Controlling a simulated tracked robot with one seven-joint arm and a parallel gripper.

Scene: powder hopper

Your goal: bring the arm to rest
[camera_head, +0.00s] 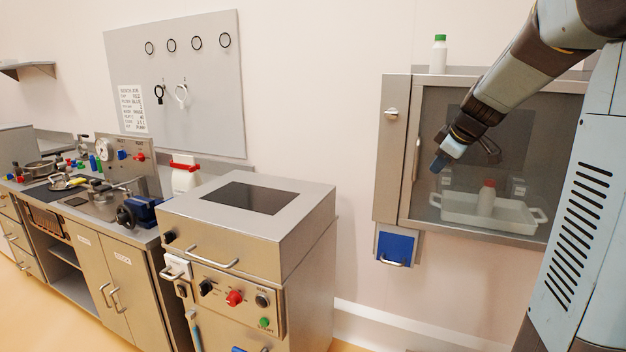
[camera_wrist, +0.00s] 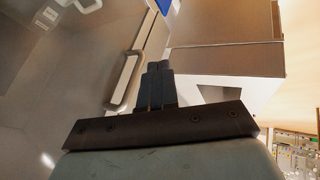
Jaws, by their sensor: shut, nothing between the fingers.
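My arm reaches in from the upper right of the head view. My gripper (camera_head: 438,162) hangs in front of the glass door of the wall cabinet (camera_head: 393,165), near the door's upright handle (camera_head: 416,158). In the wrist view my gripper's fingers (camera_wrist: 157,68) are together with nothing between them. The door handle (camera_wrist: 126,80) shows just left of the fingers there; I cannot tell the gap between them.
Behind the glass are a white tray (camera_head: 462,217) and a red-capped bottle (camera_head: 487,198). A green-capped bottle (camera_head: 438,55) stands on the cabinet. A blue-fronted holder (camera_head: 395,248) hangs below. A steel machine (camera_head: 250,240) and a cluttered counter (camera_head: 70,205) stand left. The wall between machine and cabinet is clear.

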